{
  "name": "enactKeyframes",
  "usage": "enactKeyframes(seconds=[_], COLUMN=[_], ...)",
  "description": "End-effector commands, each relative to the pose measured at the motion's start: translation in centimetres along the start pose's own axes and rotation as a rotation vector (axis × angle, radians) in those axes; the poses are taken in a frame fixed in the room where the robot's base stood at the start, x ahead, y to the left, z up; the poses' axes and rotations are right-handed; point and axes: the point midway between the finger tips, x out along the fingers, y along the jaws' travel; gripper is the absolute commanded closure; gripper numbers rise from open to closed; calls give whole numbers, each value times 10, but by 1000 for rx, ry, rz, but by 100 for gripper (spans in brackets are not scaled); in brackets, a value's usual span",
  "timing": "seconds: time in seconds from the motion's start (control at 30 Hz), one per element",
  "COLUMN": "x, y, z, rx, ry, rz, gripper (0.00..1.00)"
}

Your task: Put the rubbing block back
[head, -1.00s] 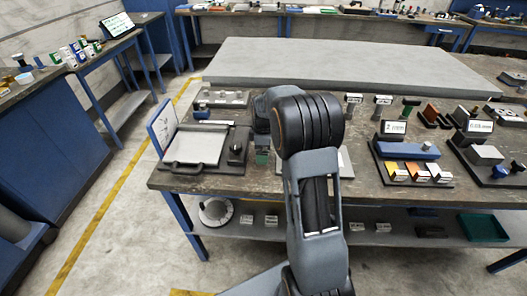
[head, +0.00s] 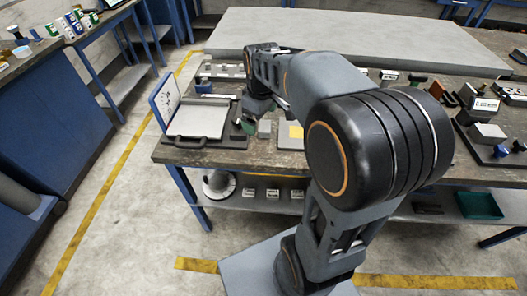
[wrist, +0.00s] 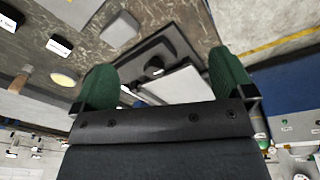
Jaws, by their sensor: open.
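A small grey block (head: 264,128) stands on the table just right of the framed plate device, likely the rubbing block, though no label shows. A grey block with rounded corners also shows in the wrist view (wrist: 120,29), outside the jaws beyond the left finger. My gripper (head: 250,112) hangs over the right side of the plate device, small and partly hidden in the head view. In the wrist view its green fingers (wrist: 164,80) are spread wide with nothing held between them. The device's white plate (wrist: 178,86) lies in view between them.
The plate device (head: 198,118) has a dark frame and an upright blue-edged panel (head: 163,97) at its left. A raised grey slab (head: 350,35) spans the back. My arm hides the table's middle right.

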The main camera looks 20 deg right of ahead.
Motion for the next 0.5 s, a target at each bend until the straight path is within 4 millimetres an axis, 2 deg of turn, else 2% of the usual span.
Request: enactKeyframes(seconds=[0.03, 0.2, 0.33, 0.5], x=[-3, 3, 12, 18], y=[-21, -72, -96, -109], z=[12, 48, 68, 80], rx=[79, 349, 488, 576], ry=[23, 88, 124, 146], rz=[13, 30, 29, 25], gripper=[0, 0, 0, 0])
